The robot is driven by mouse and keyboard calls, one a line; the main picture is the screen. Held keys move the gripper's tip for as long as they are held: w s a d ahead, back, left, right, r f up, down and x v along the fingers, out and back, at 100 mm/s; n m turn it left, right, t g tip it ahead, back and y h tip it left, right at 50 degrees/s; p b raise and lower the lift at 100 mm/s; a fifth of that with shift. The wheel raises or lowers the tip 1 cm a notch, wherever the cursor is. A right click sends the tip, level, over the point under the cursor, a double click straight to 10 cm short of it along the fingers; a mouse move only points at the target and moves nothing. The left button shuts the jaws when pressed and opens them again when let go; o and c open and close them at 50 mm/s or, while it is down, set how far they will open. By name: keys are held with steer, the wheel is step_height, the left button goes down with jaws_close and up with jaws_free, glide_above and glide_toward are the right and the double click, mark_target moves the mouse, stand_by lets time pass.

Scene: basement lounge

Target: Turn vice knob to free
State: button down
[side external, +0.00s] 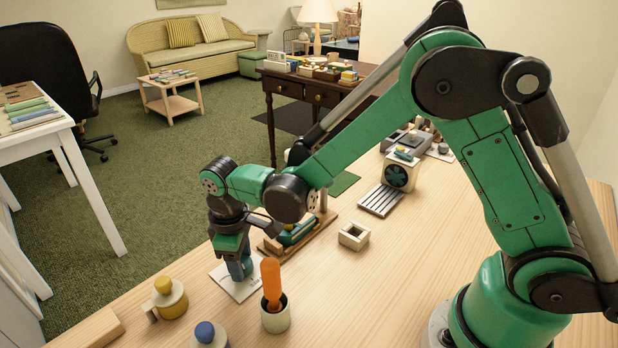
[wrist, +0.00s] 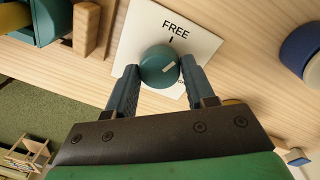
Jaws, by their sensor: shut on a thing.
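A round teal knob (wrist: 158,62) sits on a white square card (wrist: 205,42) marked FREE with a short black tick. My gripper (wrist: 159,67) is shut on the knob, one finger on each side. In the side view my gripper (side external: 240,272) points down at the card (side external: 222,278) on the table; the knob is hidden there. A teal device on a wooden base (side external: 270,248) stands just behind my gripper.
A cup with an orange-handled tool (side external: 275,318) stands close in front of my gripper. Yellow-topped (side external: 171,302) and blue-topped (side external: 208,335) containers are nearby. A small square open box (side external: 354,236) lies to the right.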

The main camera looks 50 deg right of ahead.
steer(key=shift+n, duration=2.1)
steer(key=shift+c, duration=1.5)
jaws_free()
steer(key=shift+s+a+r, duration=0.1)
steer(key=shift+s+r, duration=0.05)
steer(key=shift+r, duration=2.65)
